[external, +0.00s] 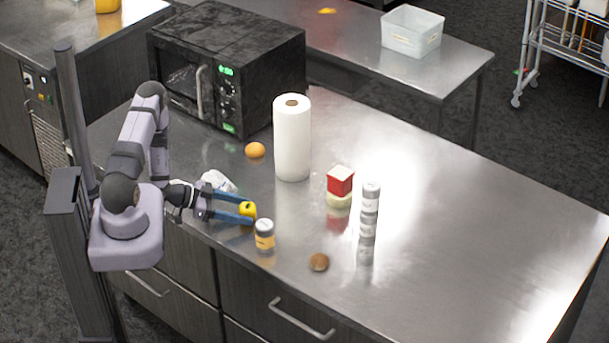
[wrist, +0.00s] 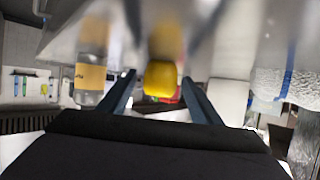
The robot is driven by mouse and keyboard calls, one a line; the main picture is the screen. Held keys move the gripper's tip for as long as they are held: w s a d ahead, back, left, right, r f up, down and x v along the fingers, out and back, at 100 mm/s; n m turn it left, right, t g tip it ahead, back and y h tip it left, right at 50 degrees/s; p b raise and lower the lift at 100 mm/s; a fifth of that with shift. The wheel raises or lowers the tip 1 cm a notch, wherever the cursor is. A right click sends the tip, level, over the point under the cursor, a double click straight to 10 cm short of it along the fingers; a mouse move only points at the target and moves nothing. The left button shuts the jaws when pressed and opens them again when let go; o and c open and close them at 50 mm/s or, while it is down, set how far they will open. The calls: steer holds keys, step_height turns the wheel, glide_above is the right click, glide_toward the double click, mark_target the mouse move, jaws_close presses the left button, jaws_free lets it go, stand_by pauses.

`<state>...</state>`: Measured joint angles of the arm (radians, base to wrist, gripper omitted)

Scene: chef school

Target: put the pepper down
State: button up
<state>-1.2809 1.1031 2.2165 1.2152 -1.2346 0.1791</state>
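The yellow pepper (external: 248,210) is on the metal counter, between the blue fingertips of my gripper (external: 253,212). In the wrist view the pepper (wrist: 161,78) shows between the fingertips (wrist: 159,78), with a gap on each side. My gripper is open around it and does not appear to touch it. The pepper's reflection meets it in the wrist view, so it appears to rest on the counter. Part of it is hidden by the fingers in the external view.
A yellow-labelled jar (external: 264,236) stands close beside the near finger. A white crumpled item (external: 218,181) lies behind the far finger. A paper roll (external: 292,140), orange (external: 255,150), red-and-white box (external: 340,181), stacked cans (external: 369,215) and brown item (external: 319,262) stand farther off. The counter's right side is clear.

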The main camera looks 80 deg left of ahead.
steer(key=shift+r, duration=0.1)
steer(key=shift+r, duration=0.15)
steer(key=shift+s+a, duration=0.1)
steer(key=shift+s, duration=0.2)
steer(key=b+v, duration=0.2)
steer(key=v, duration=0.9)
steer(key=shift+s+r, duration=0.2)
steer(key=shift+w, duration=0.1)
